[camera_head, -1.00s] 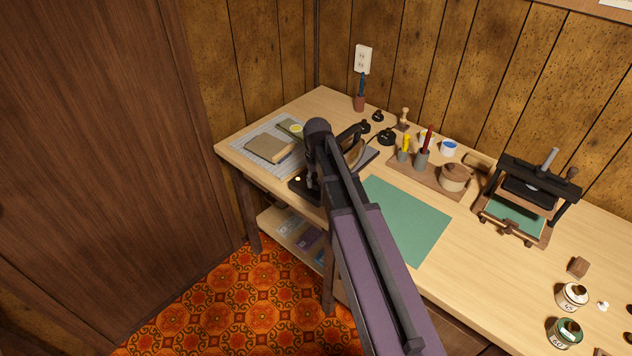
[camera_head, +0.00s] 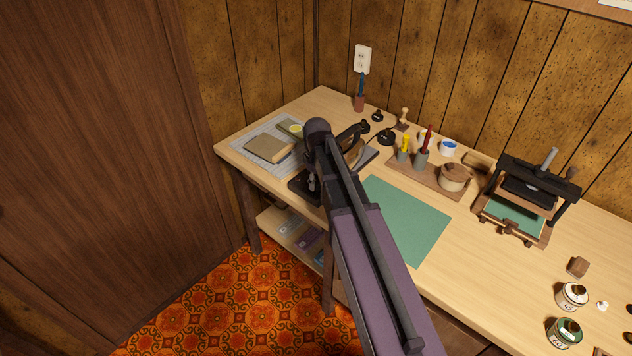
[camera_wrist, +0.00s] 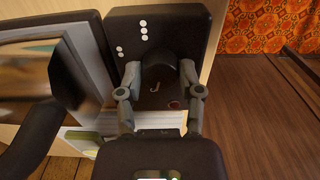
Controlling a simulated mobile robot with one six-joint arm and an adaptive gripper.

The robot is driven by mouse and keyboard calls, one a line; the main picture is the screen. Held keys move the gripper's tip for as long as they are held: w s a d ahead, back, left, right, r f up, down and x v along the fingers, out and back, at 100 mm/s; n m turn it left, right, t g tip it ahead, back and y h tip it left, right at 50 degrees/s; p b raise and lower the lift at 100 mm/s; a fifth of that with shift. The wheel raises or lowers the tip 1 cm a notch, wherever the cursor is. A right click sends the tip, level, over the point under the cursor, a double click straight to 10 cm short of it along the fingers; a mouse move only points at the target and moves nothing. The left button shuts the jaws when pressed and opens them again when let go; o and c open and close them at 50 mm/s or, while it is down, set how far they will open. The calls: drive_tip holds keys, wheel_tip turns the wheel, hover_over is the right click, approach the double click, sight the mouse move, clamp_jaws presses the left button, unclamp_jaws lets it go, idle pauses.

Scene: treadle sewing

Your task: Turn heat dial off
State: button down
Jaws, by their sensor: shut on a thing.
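In the wrist view a black control box (camera_wrist: 202,30) with several white dots on its top carries a dark round dial (camera_wrist: 165,63). My gripper (camera_wrist: 164,76) has one finger on each side of the dial and is shut on it. A small pale hook-shaped mark (camera_wrist: 154,87) and a dull dark-red spot (camera_wrist: 172,105) show on the box between the fingers. In the head view part of the black box (camera_head: 303,188) shows at the table's front edge, and my arm hides the dial and the fingertips.
A metal-plated press with a dark handle (camera_wrist: 22,140) stands beside the box. A book (camera_head: 268,148) lies on a gridded sheet at the left. A green mat (camera_head: 408,218), a tool holder (camera_head: 432,178) and a framed press (camera_head: 530,190) are to the right.

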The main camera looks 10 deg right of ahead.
drive_tip(key=shift+s, duration=0.15)
drive_tip(key=shift+c, duration=1.3)
unclamp_jaws()
drive_tip(key=shift+a, duration=0.1)
drive_tip(key=shift+r, duration=0.1)
